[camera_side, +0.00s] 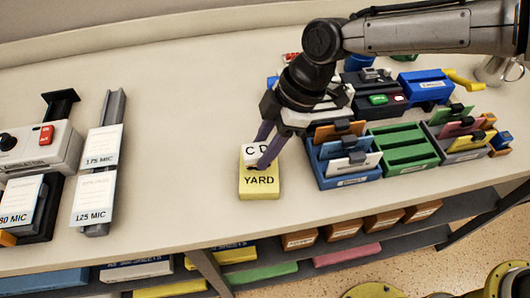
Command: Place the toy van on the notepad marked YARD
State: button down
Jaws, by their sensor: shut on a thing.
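The yellow notepad (259,190) marked YARD lies flat on the pale table, left of the green and blue trays. I cannot make out a toy van for certain in this view.
Blue (346,178), green (404,148) and grey (463,152) trays stand close on the right. Labelled holders (100,165) and a grey device (40,145) stand at the left. The table between them and the notepad is clear. The table's front edge lies just below the notepad.

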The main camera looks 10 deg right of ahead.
jog(key=shift+f, duration=1.3)
jog(key=shift+c, duration=2)
grip_release()
jog(key=shift+f, duration=0.15)
jog(key=v, duration=1.2)
jog(key=shift+r, duration=0.25)
